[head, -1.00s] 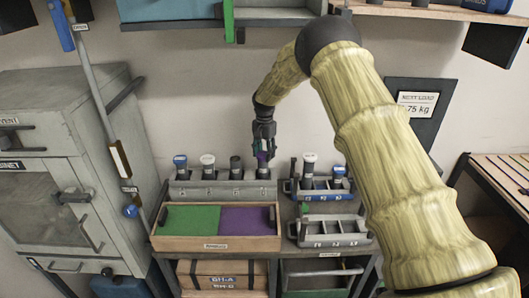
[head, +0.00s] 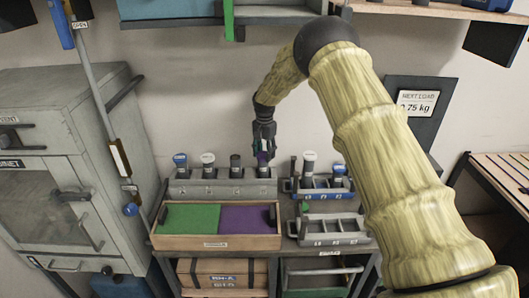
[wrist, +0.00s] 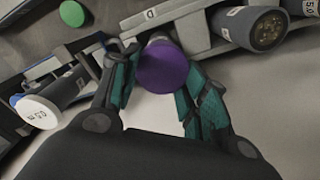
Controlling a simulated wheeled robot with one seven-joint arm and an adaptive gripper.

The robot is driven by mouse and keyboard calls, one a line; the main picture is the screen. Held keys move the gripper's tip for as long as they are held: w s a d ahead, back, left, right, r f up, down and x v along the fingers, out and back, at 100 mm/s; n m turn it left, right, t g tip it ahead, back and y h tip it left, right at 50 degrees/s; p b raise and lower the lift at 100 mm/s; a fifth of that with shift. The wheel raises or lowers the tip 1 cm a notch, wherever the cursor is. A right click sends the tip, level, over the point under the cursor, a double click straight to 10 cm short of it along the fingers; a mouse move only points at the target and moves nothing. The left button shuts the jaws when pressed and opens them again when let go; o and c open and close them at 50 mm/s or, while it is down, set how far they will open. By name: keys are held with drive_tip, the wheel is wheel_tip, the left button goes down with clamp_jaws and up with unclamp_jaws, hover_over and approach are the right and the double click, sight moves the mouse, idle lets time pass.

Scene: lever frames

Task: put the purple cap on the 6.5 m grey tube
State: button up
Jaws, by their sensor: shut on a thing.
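The purple cap (wrist: 163,66) is between the teal fingers of my gripper (wrist: 160,90) in the wrist view. In the head view my gripper (head: 264,143) points down at the right end of the grey rack (head: 222,188), with a little of the purple cap (head: 263,157) showing between its fingers. The cap is at the top of the tube position at that end; the fingers and cap hide most of what is below. I cannot tell whether the cap is seated. The 6.5 m label is not readable.
A tray with green and purple halves (head: 191,218) lies in front. A second rack (head: 318,190) with tubes stands close on the right.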

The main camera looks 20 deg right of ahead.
drive_tip(key=o, duration=0.8)
drive_tip(key=shift+o, duration=0.2)
drive_tip(key=shift+r, duration=0.15)
drive_tip(key=shift+r, duration=3.6)
drive_tip(key=shift+d, duration=0.1)
